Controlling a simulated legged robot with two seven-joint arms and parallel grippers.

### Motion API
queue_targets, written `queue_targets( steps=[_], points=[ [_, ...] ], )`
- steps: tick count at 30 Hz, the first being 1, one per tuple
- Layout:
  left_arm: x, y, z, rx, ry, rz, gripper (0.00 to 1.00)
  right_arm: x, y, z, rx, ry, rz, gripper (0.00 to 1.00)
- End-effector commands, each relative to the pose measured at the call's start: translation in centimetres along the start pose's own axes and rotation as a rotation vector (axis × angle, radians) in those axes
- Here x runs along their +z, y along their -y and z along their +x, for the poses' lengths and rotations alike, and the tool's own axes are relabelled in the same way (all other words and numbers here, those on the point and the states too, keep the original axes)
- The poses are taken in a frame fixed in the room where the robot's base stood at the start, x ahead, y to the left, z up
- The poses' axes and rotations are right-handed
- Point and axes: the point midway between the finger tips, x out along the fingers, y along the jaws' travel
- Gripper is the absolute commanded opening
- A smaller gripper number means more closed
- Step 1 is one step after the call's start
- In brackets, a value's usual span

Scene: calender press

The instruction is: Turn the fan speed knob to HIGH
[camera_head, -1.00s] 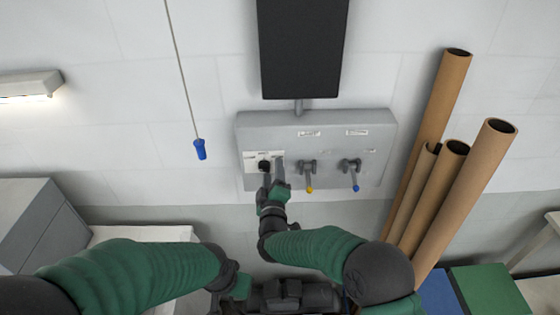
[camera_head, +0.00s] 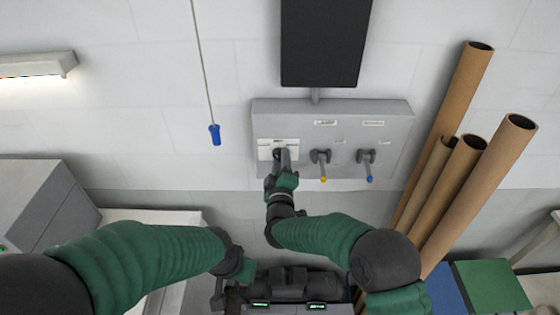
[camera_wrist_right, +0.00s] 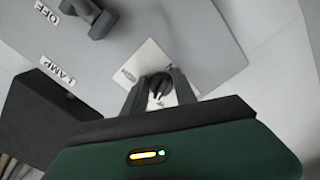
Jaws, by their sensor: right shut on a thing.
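The dark fan speed knob (camera_wrist_right: 160,86) sits on a white label plate at the left end of the grey control panel (camera_head: 345,110). My right gripper (camera_wrist_right: 159,92) is shut on the knob, with one finger on each side of it. In the head view the right gripper (camera_head: 281,158) hides most of the knob. The plate's print is too small and partly hidden, so I cannot read the knob's setting. My left gripper (camera_head: 219,295) is low at the bottom of the head view, away from the panel, its jaws unclear.
A blue pull handle (camera_head: 214,135) hangs on a cord at left. Brown tubes (camera_head: 470,185) lean at right. A dark screen (camera_head: 325,45) is above the panel.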

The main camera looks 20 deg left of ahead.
Motion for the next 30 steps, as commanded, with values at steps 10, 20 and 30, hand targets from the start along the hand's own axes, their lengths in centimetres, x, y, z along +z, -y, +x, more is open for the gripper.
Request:
queue_targets(
  steps=[10,20,30],
  points=[
    [0.5,0.0,2.3,0.000,0.000,0.000,0.41,-0.1,0.8,-0.1,-0.006,-0.006,0.129,0.00],
    [1.5,0.0,6.3,0.000,0.000,0.000,0.41,-0.1,1.1,-0.1,-0.006,-0.007,0.414,0.00],
    [2.4,0.0,10.1,0.000,0.000,0.000,0.41,-0.4,1.2,-0.1,-0.007,-0.008,0.739,0.00]
  ],
)
